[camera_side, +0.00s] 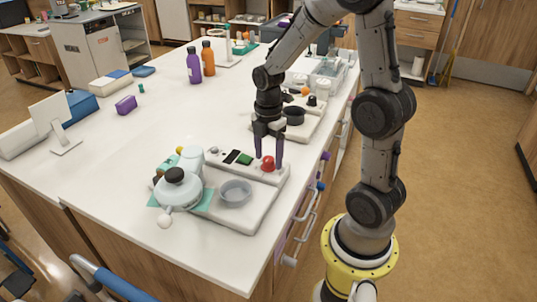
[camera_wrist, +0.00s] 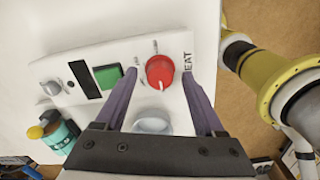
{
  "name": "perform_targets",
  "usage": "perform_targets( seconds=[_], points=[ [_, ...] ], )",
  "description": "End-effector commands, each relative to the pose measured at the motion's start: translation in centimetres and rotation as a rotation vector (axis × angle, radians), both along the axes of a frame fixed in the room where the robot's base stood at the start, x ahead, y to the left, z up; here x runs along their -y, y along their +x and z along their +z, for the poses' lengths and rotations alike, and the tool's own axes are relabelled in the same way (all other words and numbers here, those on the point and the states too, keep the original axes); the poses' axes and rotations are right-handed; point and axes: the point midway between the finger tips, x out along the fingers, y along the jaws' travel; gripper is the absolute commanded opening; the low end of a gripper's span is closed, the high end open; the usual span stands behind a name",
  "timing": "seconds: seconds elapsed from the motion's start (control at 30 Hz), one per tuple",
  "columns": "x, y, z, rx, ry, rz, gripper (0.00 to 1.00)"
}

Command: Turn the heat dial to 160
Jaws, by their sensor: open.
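The heat dial is a round red knob (camera_wrist: 160,71) with a white pointer mark, next to the printed word HEAT on a white panel. It also shows in the side view (camera_side: 268,163) at the right end of the appliance's (camera_side: 250,212) control strip. My gripper (camera_wrist: 163,105) is open, its two purple fingers on either side of the dial in the wrist view. In the side view my gripper (camera_side: 268,158) points down at the dial. I cannot tell whether the fingers touch it. The scale numbers are too small to read.
The panel also holds a green button (camera_wrist: 107,76), a dark display (camera_wrist: 86,81) and a small grey knob (camera_wrist: 51,88). A grey dish (camera_side: 236,192) and a round kettle-like vessel (camera_side: 178,190) stand nearby. A second appliance with a black pot (camera_side: 294,116) stands behind.

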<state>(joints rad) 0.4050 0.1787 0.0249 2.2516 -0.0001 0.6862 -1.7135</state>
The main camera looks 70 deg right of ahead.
Motion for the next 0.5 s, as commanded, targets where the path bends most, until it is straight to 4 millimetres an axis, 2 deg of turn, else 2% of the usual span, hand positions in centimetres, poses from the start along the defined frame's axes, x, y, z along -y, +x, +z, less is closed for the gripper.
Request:
perform_targets(
  seconds=[0.1, 0.4, 0.5],
  points=[
    [0.00, 0.00, 0.02, 0.000, 0.000, 0.000, 0.69],
    [0.00, 0.00, 0.05, 0.000, 0.000, 0.000, 0.15],
    [0.00, 0.01, 0.06, 0.000, 0.000, 0.000, 0.00]
  ],
)
